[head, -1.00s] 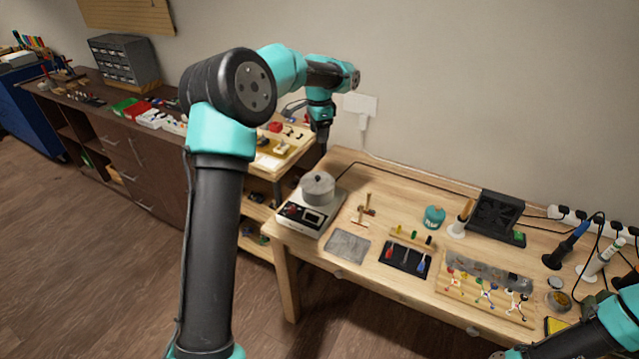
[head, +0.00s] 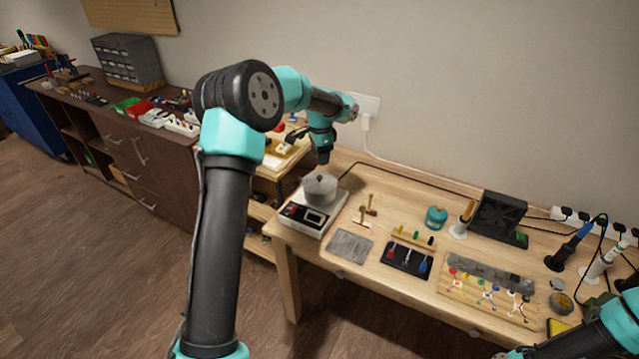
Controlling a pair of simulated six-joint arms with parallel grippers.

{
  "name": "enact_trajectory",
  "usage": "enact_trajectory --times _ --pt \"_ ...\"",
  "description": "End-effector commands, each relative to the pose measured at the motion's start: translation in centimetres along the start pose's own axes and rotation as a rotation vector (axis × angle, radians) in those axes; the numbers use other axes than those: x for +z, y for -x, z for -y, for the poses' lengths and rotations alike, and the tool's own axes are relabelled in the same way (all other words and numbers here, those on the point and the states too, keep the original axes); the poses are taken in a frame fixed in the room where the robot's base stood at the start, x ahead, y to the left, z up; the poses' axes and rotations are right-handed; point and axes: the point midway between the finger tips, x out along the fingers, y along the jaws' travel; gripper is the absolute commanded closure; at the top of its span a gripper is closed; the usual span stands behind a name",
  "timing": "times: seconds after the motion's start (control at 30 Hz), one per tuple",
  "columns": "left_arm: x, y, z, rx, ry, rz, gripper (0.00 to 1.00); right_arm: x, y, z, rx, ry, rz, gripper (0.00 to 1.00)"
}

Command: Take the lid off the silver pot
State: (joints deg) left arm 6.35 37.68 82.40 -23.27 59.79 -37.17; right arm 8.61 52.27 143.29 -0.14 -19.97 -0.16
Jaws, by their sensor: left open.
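The silver pot (head: 320,191) stands on a white hot plate (head: 302,215) at the left end of the wooden workbench. Its lid (head: 319,181) is on top, with a small knob that is hard to make out. My left gripper (head: 322,160) points down just above the lid, apart from it as far as I can tell. It is open and empty; its fingers are small and dark here. My right arm enters at the lower right corner, and its gripper cannot be made out clearly.
A grey mat (head: 349,246), a small wooden stand (head: 366,211) and a black tool tray (head: 407,258) lie right of the hot plate. A teal jar (head: 436,218) and a black fan box (head: 498,216) stand further right. A cable runs behind the pot.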

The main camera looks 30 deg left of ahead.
Motion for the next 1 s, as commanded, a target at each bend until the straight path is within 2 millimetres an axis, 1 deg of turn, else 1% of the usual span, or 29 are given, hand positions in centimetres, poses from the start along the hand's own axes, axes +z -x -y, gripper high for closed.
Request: enact_trajectory --times 0.03,0.2,0.3,0.57,0.67,0.77,1.0 --pt "0.0 -1.0 -0.1 0.003 -0.001 0.002 0.48 0.0 0.0 0.0 0.000 0.000 0.000 0.57" --pt "0.0 -3.0 0.0 0.002 0.000 0.001 0.48 0.0 0.0 0.0 0.000 0.000 0.000 0.57" --pt "0.0 -3.4 0.0 0.001 0.000 0.000 0.48 0.0 0.0 0.0 0.000 0.000 0.000 0.57" --pt "0.0 -3.4 0.0 0.000 0.000 -0.001 0.48 0.0 0.0 0.0 0.000 0.000 0.000 0.57" --pt "0.0 -3.7 0.0 0.001 0.000 0.000 0.48 0.0 0.0 0.0 0.000 0.000 0.000 0.57" --pt "0.1 -4.6 0.1 0.002 0.000 0.001 0.48 0.0 0.0 0.0 0.000 0.000 0.000 0.57" --pt "0.3 -7.8 0.1 0.002 0.000 0.001 0.48 0.0 0.0 0.0 0.000 0.000 0.000 0.57"
